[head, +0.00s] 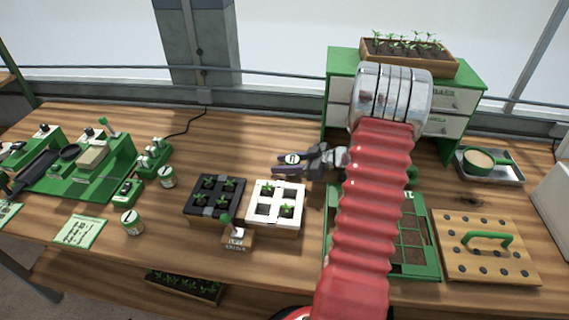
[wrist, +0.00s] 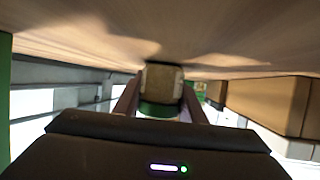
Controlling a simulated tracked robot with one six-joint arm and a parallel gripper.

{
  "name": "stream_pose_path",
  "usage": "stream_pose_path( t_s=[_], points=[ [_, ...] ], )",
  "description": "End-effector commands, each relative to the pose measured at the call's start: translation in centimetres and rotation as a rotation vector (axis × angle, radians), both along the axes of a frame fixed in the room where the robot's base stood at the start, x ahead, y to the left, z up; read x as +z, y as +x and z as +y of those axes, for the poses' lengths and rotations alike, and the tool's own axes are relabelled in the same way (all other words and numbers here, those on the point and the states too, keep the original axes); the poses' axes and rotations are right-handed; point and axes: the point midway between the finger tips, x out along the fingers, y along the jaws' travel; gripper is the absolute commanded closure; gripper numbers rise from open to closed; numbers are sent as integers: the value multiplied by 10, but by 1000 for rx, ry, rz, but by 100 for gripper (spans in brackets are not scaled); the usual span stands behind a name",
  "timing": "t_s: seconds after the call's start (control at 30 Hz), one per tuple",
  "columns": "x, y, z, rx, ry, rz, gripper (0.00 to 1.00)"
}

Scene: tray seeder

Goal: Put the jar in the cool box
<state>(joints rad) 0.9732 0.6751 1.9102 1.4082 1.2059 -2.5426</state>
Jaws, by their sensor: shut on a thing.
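My gripper (head: 283,164) reaches left from my red arm, low over the table behind the white seedling tray. It is shut on a small jar (head: 291,158). Two similar jars with green labels, one (head: 167,177) and another (head: 132,222), stand on the left of the table. I see no clear cool box. A pale box (head: 556,195) is cut off by the right edge.
A black seedling tray (head: 214,197) and the white seedling tray (head: 262,227) stand in front of my gripper, with a small signed lever (head: 237,237) nearby. A green drawer cabinet (head: 339,65) stands behind my arm. Wood left of my gripper is clear.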

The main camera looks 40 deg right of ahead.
Motion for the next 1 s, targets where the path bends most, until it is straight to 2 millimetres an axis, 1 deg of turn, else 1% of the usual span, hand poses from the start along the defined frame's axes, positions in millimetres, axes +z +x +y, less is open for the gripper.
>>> stream_pose_path(
  t_s=[0.03,0.3,0.67,0.83,1.0],
  points=[
    [-1,0,0,0,0,0,62],
    [-1,0,0,1,0,0,44],
    [2,-2,-1,-1,0,0,44],
    [9,-16,-10,-2,-1,0,44],
    [20,-38,-24,-3,-2,-1,44]
  ],
)
